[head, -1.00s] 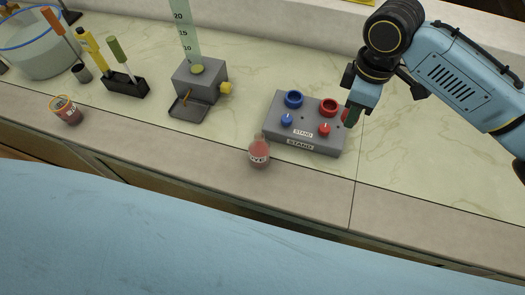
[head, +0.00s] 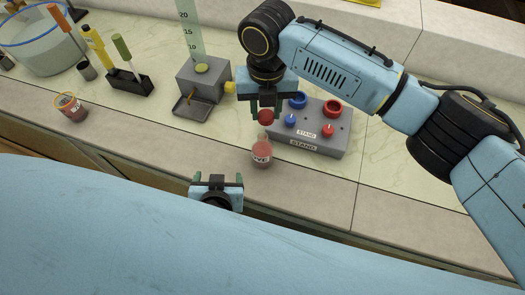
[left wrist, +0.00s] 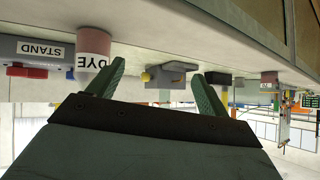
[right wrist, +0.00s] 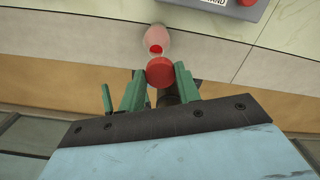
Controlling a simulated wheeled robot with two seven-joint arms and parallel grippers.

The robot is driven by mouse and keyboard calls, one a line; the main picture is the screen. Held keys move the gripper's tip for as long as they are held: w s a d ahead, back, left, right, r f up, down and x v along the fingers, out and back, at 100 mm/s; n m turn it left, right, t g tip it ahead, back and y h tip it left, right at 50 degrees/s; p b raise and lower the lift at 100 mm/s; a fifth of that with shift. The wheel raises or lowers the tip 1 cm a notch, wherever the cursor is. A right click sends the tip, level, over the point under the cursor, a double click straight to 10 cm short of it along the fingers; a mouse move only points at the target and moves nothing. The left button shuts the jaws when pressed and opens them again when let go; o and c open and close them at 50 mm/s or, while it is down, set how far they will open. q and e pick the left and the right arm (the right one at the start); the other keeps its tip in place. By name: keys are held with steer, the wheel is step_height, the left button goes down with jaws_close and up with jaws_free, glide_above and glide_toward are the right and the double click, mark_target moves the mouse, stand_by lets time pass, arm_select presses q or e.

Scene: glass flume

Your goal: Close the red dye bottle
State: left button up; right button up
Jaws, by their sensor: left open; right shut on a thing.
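The red dye bottle (head: 261,153), a small pinkish-red bottle with a DYE label, stands upright near the counter's front edge. It also shows in the left wrist view (left wrist: 95,44) and, seen from above, in the right wrist view (right wrist: 154,36). My right gripper (head: 264,112) is shut on a red cap (head: 266,117), held just above the bottle's mouth; in the right wrist view the cap (right wrist: 160,73) sits between the fingertips, apart from the bottle. My left gripper (head: 217,179) is open and empty, in front of the counter, left of and nearer than the bottle.
A grey stand (head: 318,145) with blue and red rings and knobs is right behind the bottle. The counter's right front is clear.

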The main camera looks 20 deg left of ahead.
mark_target(261, 154)
steer(key=shift+s+a+n, duration=0.1)
steer(key=shift+a+n, duration=0.3)
steer(key=shift+n, duration=0.1)
arm_select(q)
steer(key=w+d+r+t+h, duration=0.1)
steer(key=d+t, duration=0.3)
steer(key=d, duration=0.5)
steer(key=shift+w+d+r+m+h, duration=0.25)
steer(key=shift+w+r+m+h, duration=0.2)
steer(key=shift+r, duration=0.45)
steer(key=shift+w, duration=0.1)
steer(key=x, duration=1.2)
steer(key=c, duration=1.5)
arm_select(e)
steer(key=shift+f, duration=2.5)
